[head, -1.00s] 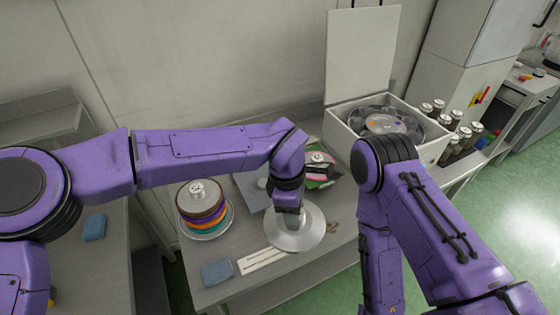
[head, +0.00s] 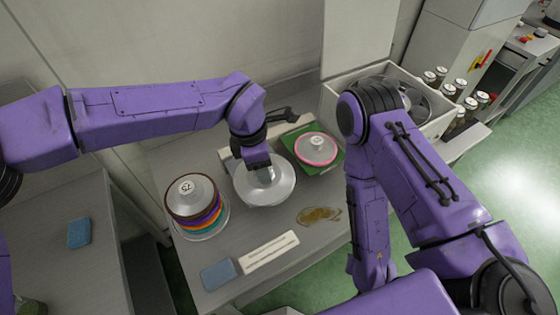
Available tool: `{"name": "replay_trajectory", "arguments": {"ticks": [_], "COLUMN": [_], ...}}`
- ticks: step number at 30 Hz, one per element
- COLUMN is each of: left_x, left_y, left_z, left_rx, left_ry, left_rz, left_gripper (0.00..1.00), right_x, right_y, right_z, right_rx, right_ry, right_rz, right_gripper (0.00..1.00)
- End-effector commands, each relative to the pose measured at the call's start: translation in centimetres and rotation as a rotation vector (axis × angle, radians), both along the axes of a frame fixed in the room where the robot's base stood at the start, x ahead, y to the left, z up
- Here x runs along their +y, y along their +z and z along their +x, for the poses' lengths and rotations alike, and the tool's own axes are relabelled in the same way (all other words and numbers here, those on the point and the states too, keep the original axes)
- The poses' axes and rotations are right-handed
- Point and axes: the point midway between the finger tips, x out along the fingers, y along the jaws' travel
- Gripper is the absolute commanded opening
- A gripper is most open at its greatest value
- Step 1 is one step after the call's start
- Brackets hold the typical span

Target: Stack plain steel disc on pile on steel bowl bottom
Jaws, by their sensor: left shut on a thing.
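My left gripper (head: 263,170) is shut on the plain steel disc (head: 281,190), gripping it near its centre. The disc seems held above the table, to the right of the pile and apart from it. The pile (head: 194,204) has a numbered steel piece on top and purple, orange and teal discs below. It stands on a shiny steel bowl bottom (head: 222,227) at the table's left. My right arm reaches down at the right; its gripper is not visible.
A pink-rimmed disc (head: 316,149) lies on a green mat (head: 336,166) behind right. A brown patch (head: 319,216), a white label strip (head: 270,251) and a blue sponge (head: 219,275) lie on the grey table (head: 190,258). An open white box (head: 335,105) and several jars (head: 470,102) stand right.

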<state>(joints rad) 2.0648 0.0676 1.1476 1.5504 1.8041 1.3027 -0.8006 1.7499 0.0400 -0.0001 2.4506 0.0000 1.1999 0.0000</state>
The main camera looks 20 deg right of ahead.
Motion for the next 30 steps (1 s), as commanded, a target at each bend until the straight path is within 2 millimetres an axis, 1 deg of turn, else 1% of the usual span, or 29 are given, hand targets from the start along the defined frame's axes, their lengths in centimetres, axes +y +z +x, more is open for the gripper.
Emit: {"name": "replay_trajectory", "arguments": {"ticks": [1, 4, 6, 9, 18, 30], "left_x": [0.9, 2.7, 3.9, 5.6, 10.9, 18.0], "left_y": [-0.1, -0.2, -0.5, -0.5, -0.4, -0.2], "left_z": [0.4, 1.1, 1.6, 2.2, 4.2, 6.9], "left_rx": [-0.001, -0.002, -0.003, -0.003, -0.004, -0.004], "left_ry": [0.027, 0.084, 0.125, 0.18, 0.353, 0.582], "left_rz": [0.0, -0.002, -0.002, -0.002, -0.003, -0.004], "left_gripper": [0.36, 0.36, 0.36, 0.36, 0.36, 0.36], "right_x": [0.0, 0.0, 0.0, 0.0, 0.0, 0.0], "right_y": [-0.2, -0.7, -1.8, -2.9, -5.6, -8.5], "right_z": [0.0, 0.0, 0.1, 0.0, 0.0, 0.1], "right_rx": [0.0, 0.0, -0.001, -0.001, 0.0, -0.001], "right_ry": [0.0, 0.0, 0.0, 0.0, 0.0, 0.0], "right_rz": [0.0, 0.0, 0.0, -0.001, 0.0, -0.001], "right_gripper": [0.43, 0.43, 0.43, 0.43, 0.43, 0.43]}}
